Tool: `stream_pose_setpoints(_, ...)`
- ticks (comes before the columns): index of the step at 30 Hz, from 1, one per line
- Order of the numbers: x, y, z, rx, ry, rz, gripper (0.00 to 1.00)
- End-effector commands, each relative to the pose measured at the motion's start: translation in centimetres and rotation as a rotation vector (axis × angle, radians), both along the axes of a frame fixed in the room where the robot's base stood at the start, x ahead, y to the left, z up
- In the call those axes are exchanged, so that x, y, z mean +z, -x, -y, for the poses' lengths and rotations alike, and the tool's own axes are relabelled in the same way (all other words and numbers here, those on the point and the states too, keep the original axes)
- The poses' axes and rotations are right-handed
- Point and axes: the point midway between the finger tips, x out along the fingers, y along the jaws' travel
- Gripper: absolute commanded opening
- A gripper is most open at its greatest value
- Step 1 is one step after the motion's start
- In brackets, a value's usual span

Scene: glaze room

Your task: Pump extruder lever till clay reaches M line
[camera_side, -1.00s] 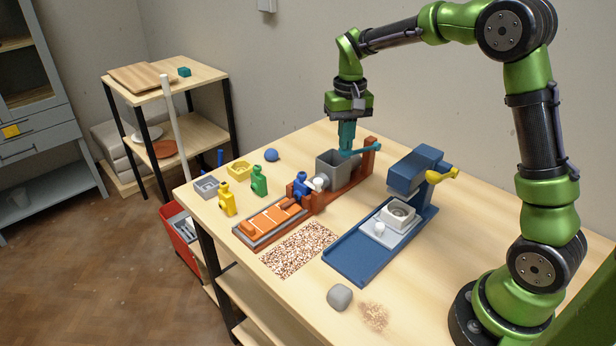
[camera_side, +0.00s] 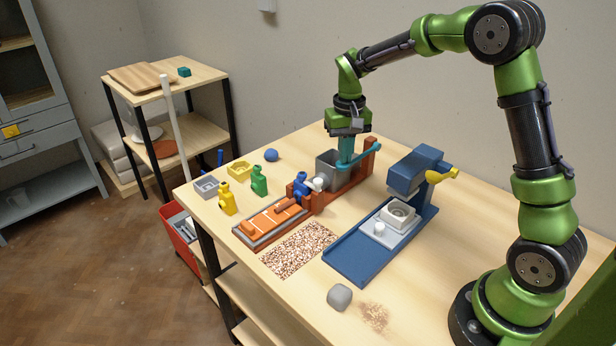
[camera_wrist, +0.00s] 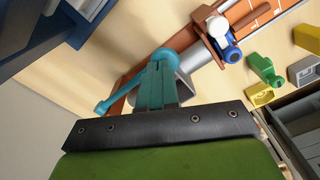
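The clay extruder is a red-brown frame (camera_side: 338,199) with a grey hopper (camera_side: 328,163) and a teal lever (camera_side: 364,153). Orange clay pieces (camera_side: 285,203) lie on the tray (camera_side: 262,240) at the extruder's front left. White cross lines show there, but no M is legible. The clay's leading end is hard to tell.
A blue press (camera_side: 408,172) with a yellow handle stands to the right. Small yellow (camera_side: 227,204), green (camera_side: 259,180) and grey pieces and a blue ball (camera_side: 271,155) sit to the left. A speckled patch (camera_side: 298,248) and a grey lump (camera_side: 339,297) lie in front.

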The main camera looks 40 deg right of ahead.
Motion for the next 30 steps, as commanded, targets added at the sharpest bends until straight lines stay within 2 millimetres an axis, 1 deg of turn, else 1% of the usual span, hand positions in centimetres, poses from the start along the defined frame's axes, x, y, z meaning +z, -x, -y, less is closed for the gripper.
stream_pose_setpoints(30, -3.4, 0.0, 0.0, 0.000, -0.001, -0.003, 0.00)
